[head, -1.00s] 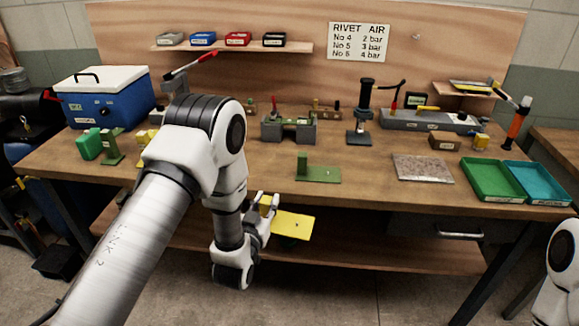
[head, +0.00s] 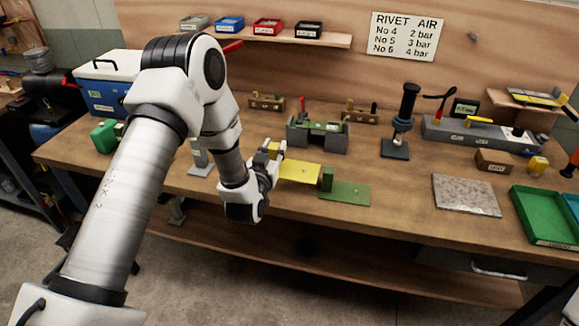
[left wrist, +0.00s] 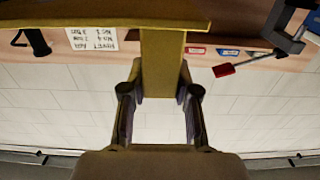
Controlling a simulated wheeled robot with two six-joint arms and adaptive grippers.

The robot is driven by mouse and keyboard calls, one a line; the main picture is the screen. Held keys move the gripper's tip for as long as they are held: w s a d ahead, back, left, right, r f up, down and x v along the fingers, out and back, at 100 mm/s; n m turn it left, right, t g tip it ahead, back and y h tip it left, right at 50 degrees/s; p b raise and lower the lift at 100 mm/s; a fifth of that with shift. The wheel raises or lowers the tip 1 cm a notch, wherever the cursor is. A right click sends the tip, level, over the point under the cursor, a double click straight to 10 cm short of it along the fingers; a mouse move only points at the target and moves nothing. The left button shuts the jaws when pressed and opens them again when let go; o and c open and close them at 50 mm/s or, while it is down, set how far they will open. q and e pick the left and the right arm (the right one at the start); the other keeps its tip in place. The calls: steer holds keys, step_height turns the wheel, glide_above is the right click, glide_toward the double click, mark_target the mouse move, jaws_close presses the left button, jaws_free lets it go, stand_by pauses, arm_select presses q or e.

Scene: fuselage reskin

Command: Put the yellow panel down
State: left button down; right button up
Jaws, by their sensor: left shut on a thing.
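The yellow panel (head: 301,172) is a thin flat plate in the head view, held level at or just above the front part of the bench top (head: 410,212). I cannot tell whether it touches the wood. My left gripper (head: 273,158) is shut on the panel's left end. In the left wrist view, the panel (left wrist: 161,62) sits between the two fingers (left wrist: 160,98), with a wider cross part (left wrist: 90,24) beyond.
A green angle bracket (head: 345,193) stands just right of the panel. A grey fixture (head: 317,138) is behind it. A stone slab (head: 466,195) and green tray (head: 545,217) lie to the right. Bare wood lies between bracket and slab.

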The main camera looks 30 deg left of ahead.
arm_select(q)
step_height(320, 180, down, 6)
steer(key=shift+w+f+p, duration=0.1)
steer(key=shift+f+p, duration=0.15)
steer(key=shift+p, duration=0.15)
steer(key=shift+s+r, duration=0.2)
steer(key=shift+f, duration=0.15)
steer(key=c, duration=0.9)
jaws_free()
steer(key=shift+w+f, duration=0.1)
steer(key=shift+f, duration=0.05)
steer(key=shift+o, duration=0.2)
